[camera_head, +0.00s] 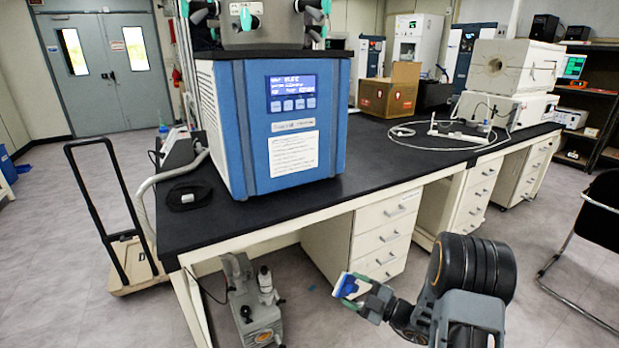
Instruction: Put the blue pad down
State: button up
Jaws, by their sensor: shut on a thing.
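My gripper (366,297) is at the lower middle of the head view, in front of the bench's drawers and lower than the bench top. It is shut on a small blue pad (347,284) with a pale edge, held tilted and clear of any surface. The fingers hide part of the pad. The black bench top (385,165) runs from the left front to the back right. The blue and white freeze dryer (290,130) stands on its near left part, with a lit display and a paper label on its front.
A black round object (188,196) lies at the bench's left end. A vacuum pump (254,305) stands on the floor below. A cardboard box (390,90) and a white cable (425,145) are farther back. The bench top right of the freeze dryer is clear. A black chair (598,215) stands at right.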

jog(key=m+t+h, duration=0.2)
jog(key=d+t+h, duration=0.1)
jog(key=shift+w+m+t, duration=0.25)
jog(key=shift+m+t, duration=0.05)
jog(key=shift+m, duration=0.1)
jog(key=shift+s+f+m+t+h, duration=0.1)
jog(key=shift+m+t+h, duration=0.5)
jog(key=shift+h, duration=0.5)
jog(key=shift+s+a+m+h, duration=0.15)
jog(key=shift+m+h, duration=0.15)
jog(key=shift+m, duration=0.2)
jog(key=shift+s+a+r+p, duration=0.15)
jog(key=shift+a+r+p, duration=0.45)
jog(key=shift+r+p, duration=0.15)
notch_tip(320, 180, up, 9)
jog(key=p, duration=1.3)
jog(key=shift+p, duration=0.35)
jog(key=r+p, duration=0.1)
jog(key=p, duration=0.2)
jog(key=shift+r, duration=0.35)
jog(key=shift+d, duration=0.1)
